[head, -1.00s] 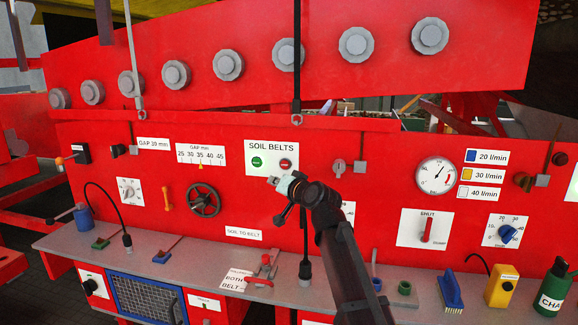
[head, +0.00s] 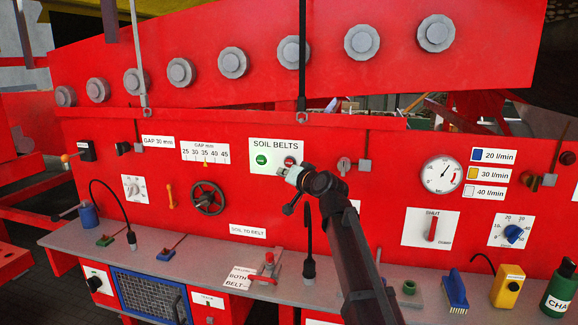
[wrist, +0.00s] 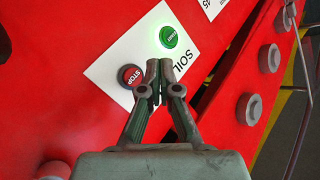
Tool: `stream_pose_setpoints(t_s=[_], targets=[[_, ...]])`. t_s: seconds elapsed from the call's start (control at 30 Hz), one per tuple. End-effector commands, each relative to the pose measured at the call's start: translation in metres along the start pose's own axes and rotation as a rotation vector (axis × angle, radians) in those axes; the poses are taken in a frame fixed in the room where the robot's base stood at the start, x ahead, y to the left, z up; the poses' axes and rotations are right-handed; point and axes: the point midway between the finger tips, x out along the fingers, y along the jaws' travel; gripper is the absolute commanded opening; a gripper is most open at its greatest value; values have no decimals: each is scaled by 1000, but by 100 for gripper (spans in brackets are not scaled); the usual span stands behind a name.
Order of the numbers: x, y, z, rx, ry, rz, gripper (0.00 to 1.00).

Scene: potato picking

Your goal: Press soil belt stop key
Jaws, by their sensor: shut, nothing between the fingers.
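The soil belts panel (head: 283,145) is a white plate on the red machine front with two round keys. The stop key (wrist: 130,76) is red and marked STOP in the wrist view; it is the right-hand red key (head: 291,161) in the head view. The green start key (wrist: 168,37) glows in the wrist view and is on the left (head: 261,160) in the head view. My gripper (wrist: 160,63) is shut and empty. Its tips lie between the two keys in the wrist view, and just below the red key in the head view. I cannot tell whether they touch the panel.
A handwheel (head: 207,198) and a gap scale (head: 205,152) are left of the panel. A small grey knob (head: 344,165) sits to its right. A grey shelf (head: 330,275) below carries a red lever, a blue brush (head: 455,290) and a yellow box (head: 508,287).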

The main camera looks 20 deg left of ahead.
Motion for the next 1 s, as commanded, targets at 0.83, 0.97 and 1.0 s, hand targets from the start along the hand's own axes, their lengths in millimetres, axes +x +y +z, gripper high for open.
stream_pose_setpoints(t_s=[0.83, 0.97, 1.0], targets=[[36, 26, -26, -1, -1, 0, 0], [36, 26, -26, -1, 0, 0, 0], [35, 26, -26, -1, 0, 0, 0]])
